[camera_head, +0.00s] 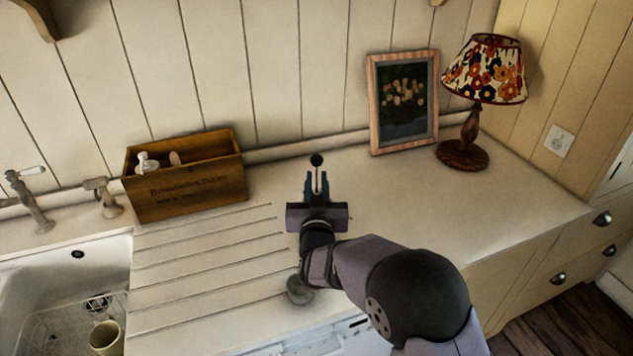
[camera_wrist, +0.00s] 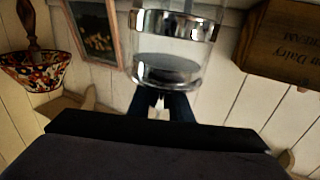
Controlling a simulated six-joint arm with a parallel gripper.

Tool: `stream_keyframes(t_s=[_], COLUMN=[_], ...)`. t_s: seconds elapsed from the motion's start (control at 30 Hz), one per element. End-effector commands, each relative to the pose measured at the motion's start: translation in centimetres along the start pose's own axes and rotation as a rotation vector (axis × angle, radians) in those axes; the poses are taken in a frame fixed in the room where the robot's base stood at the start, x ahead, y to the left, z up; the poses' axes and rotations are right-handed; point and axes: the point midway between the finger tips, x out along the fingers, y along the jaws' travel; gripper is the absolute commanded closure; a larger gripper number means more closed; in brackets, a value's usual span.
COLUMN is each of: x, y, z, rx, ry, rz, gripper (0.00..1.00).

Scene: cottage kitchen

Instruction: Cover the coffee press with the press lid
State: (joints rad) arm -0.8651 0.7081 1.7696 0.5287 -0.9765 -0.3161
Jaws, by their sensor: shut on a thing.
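My gripper (camera_head: 317,192) is above the counter, its fingers pointing towards the back wall. The wrist view is upside down. There, the fingers (camera_wrist: 160,107) are closed near the lid's rounded chrome part (camera_wrist: 165,76). In the head view my gripper and arm hide the press.
A wooden crate (camera_head: 190,190) stands left, by the sink (camera_head: 60,290) with a mug (camera_head: 105,338). A framed picture (camera_head: 403,100) and a lamp (camera_head: 470,145) stand at back right. The right counter is clear.

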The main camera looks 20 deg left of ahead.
Motion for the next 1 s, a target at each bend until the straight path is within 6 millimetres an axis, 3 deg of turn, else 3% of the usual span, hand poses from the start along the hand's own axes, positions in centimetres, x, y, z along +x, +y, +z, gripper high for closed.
stream_keyframes(t_s=[0.53, 0.57, 1.0], x=[0.01, 0.02, -0.39], y=[0.00, 0.00, -0.02], z=[1.03, 0.91, 1.01], rx=[0.000, 0.001, 0.000], ry=[0.002, 0.002, -0.001], rz=[0.000, 0.000, 0.000], gripper=[1.00, 0.74, 0.74])
